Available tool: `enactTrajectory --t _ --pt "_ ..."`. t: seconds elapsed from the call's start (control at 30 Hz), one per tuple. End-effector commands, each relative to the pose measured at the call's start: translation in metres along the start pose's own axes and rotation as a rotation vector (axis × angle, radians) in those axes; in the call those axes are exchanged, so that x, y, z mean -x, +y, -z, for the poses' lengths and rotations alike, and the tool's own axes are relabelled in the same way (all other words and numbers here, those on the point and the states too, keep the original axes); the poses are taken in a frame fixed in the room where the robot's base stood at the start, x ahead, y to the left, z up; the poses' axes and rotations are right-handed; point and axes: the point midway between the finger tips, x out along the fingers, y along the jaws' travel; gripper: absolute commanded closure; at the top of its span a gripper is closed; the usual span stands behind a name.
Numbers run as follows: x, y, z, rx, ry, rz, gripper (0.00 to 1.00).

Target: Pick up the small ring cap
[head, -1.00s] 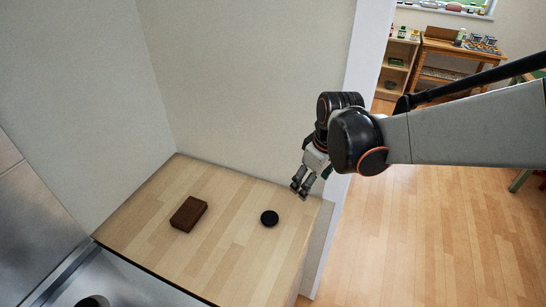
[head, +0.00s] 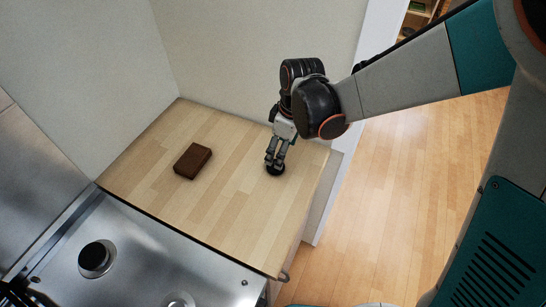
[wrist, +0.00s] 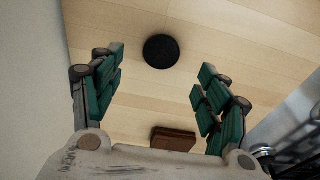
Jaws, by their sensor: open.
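The small ring cap is a round, flat black disc (head: 275,170) lying on the wooden worktop (head: 230,215). In the wrist view the cap (wrist: 161,51) lies between and beyond the lines of my two fingers, on bare wood. My gripper (head: 274,162) is open and points down just over the cap, hiding part of it in the head view. In the wrist view my gripper (wrist: 160,88) shows its green-padded fingers wide apart with nothing between them. I cannot tell the exact height of the fingertips above the cap.
A dark brown block (head: 193,161) lies on the worktop to the left of the cap; it also shows in the wrist view (wrist: 173,139). A steel cooker top (head: 150,260) adjoins the worktop's front. Walls stand behind. The wood around the cap is clear.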

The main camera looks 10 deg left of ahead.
Motion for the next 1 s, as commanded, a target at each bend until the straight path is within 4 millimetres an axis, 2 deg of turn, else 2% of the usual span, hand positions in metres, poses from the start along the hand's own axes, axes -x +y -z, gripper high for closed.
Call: enactTrajectory --t 0.03,0.33,0.63,0.9,0.93,1.0 --pt "-0.012 0.0 -0.001 0.0 0.0 0.0 0.31" --pt "-0.029 0.0 0.0 -0.001 0.0 0.0 0.31" --pt "-0.07 -0.003 0.002 -0.001 0.0 -0.001 0.31" --pt "-0.072 -0.002 0.002 -0.002 0.0 -0.001 0.31" --pt "-0.072 -0.002 0.002 -0.002 0.0 -0.001 0.33" --pt "-0.072 -0.002 0.002 -0.002 0.0 -0.001 0.49"
